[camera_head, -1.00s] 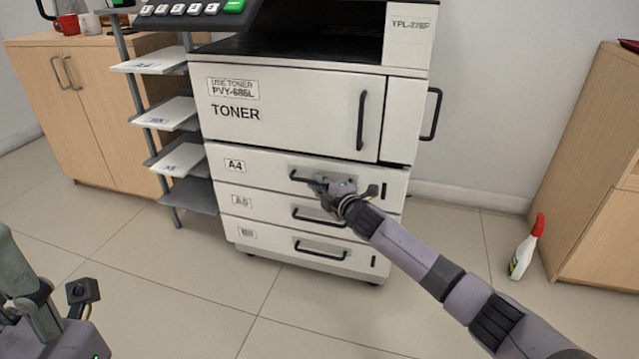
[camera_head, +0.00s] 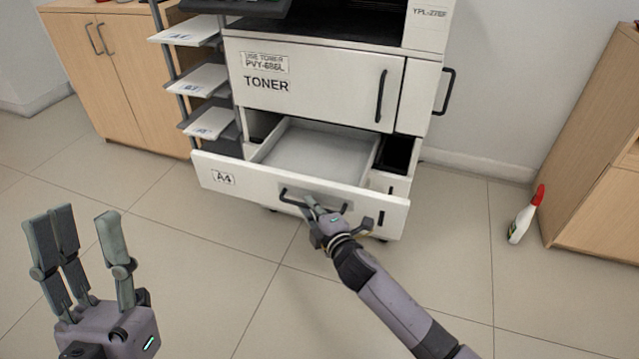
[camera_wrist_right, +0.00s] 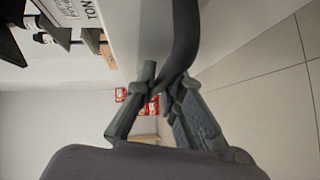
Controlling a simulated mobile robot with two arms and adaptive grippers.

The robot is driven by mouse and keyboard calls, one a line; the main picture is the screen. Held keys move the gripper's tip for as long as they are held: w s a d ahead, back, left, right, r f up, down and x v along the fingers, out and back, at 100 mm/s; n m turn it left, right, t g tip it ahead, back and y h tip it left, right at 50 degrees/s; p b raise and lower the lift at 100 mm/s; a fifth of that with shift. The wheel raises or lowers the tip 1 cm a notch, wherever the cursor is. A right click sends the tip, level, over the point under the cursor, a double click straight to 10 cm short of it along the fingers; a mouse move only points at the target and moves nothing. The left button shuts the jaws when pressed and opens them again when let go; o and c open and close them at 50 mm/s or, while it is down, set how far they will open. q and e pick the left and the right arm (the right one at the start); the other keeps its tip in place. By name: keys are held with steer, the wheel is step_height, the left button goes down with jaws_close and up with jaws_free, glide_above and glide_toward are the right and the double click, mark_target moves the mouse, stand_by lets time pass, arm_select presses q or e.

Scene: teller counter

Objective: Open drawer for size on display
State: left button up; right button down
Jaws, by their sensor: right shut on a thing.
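The A4 drawer (camera_head: 245,177) of the white printer is pulled out, and its grey paper tray (camera_head: 315,155) shows empty inside. My right gripper (camera_head: 313,205) is shut on the drawer's dark handle (camera_head: 290,197). In the right wrist view the fingers (camera_wrist_right: 160,90) close around the dark handle bar (camera_wrist_right: 184,45). My left gripper (camera_head: 85,235) is open and empty at the lower left, fingers pointing up, well away from the printer. The printer's display is out of view in the head camera, so its text cannot be read. The lower drawers are mostly hidden behind the open one.
The toner door (camera_head: 320,85) above the drawer is shut. A paper rack (camera_head: 205,80) stands left of the printer, with a wooden cabinet (camera_head: 125,75) behind it. The floor in front is clear.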

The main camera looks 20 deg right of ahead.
arm_select(q)
steer(key=shift+w+d+f+g+y+p, duration=0.15)
steer(key=shift+w+f+g, duration=0.3)
steer(key=shift+w, duration=0.3)
steer(key=shift+w+d+f+g+y+p, duration=0.1)
steer(key=shift+w+f+g+y, duration=0.1)
steer(key=shift+w+f+g, duration=0.35)
steer(key=shift+w+d+f+g+y+p, duration=0.2)
steer(key=shift+w+g, duration=0.3)
steer(key=shift+w, duration=0.45)
arm_select(e)
steer(key=shift+s+a, duration=0.65)
steer(key=shift+s, duration=0.3)
steer(key=shift+s+a, duration=0.6)
steer(key=shift+s, duration=0.35)
steer(key=c, duration=1.7)
jaws_free()
steer(key=v, duration=1.2)
